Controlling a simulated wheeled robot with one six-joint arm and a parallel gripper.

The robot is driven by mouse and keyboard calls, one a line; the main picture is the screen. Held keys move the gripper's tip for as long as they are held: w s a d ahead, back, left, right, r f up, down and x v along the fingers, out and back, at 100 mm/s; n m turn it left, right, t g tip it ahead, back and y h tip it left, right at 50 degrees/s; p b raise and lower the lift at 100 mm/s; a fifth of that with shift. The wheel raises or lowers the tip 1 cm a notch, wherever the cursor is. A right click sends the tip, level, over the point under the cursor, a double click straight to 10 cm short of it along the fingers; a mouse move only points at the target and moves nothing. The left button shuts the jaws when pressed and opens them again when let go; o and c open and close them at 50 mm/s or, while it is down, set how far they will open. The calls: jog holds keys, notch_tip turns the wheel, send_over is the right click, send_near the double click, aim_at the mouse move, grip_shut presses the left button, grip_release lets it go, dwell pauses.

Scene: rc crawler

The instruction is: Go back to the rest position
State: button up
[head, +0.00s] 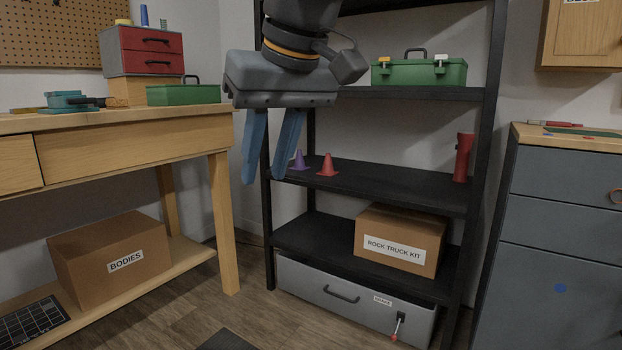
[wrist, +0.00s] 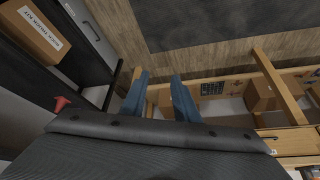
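My gripper (head: 270,150) hangs in front of the black shelf's left side in the head view, fingers pointing down. Its two blue fingers are apart with nothing between them. In the wrist view my gripper (wrist: 160,80) also shows its blue fingers spread and empty, with the floor and workbench beyond. The gripper's body hides part of the shelf's left post and the wall.
The black shelf (head: 400,187) holds a purple cone (head: 299,161), a red cone (head: 328,166), a green toolbox (head: 420,72) and a carton (head: 400,238). A workbench (head: 135,140) stands left, a grey cabinet (head: 560,230) right. Some floor (head: 190,312) is bare.

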jog(key=s+d+f+g+h, duration=0.1)
jog(key=s+d+f+g, duration=0.15)
jog(key=s+f, duration=0.85)
jog(key=s+d+f+g, duration=0.25)
jog(key=s+f, duration=0.45)
jog(key=f, duration=0.8)
jog(key=d+r+m+p, duration=0.2)
jog(key=d+r+p, duration=0.4)
jog(key=r+p, duration=0.4)
jog(key=d+r+m+h+p, duration=0.1)
jog(key=d+r+p, duration=0.6)
jog(key=p, duration=0.8)
jog(key=w+d+r+m+h+p, duration=0.1)
jog(key=d+r+m+p, duration=0.2)
jog(key=d+r+p, duration=0.4)
notch_tip(320, 180, up, 6)
jog(key=p, duration=0.6)
jog(key=shift+d+m+t, duration=0.25)
jog(key=shift+m+t, duration=0.05)
jog(key=shift+m, duration=0.1)
